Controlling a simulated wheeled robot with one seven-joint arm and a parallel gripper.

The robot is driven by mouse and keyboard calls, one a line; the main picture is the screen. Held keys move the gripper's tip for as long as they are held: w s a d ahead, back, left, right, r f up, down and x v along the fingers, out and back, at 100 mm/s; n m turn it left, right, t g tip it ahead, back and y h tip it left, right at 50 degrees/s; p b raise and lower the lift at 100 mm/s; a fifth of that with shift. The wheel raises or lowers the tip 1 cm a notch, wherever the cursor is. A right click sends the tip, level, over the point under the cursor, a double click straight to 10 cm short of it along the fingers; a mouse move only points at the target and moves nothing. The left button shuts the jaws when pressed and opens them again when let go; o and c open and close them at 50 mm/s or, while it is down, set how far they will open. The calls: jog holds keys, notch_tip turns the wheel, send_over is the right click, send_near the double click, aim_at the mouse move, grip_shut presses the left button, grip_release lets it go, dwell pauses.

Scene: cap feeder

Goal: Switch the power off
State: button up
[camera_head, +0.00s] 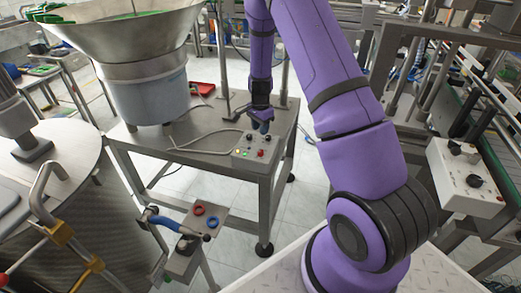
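A small grey control box (248,152) sits on the near right part of the metal feeder table (205,162). On its face I see a lit yellow-green lamp (237,152), a red button (261,154) and a few other small controls. My gripper (263,127) hangs from my purple arm, pointing down just above and behind the box's back right edge. The fingers are dark and small in this view. I cannot tell whether they are apart or touching the box. Some of the box's back edge is hidden behind them.
A large metal feeder bowl (125,75) stands on the table's left. A grey cable (190,143) runs to the box. A red tray (203,88) lies behind. Another box with a black knob (466,180) is at right.

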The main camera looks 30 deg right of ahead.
aim_at(260, 151)
notch_tip(260, 151, down, 11)
jog(key=shift+f, duration=0.1)
dwell(0.5)
grip_shut()
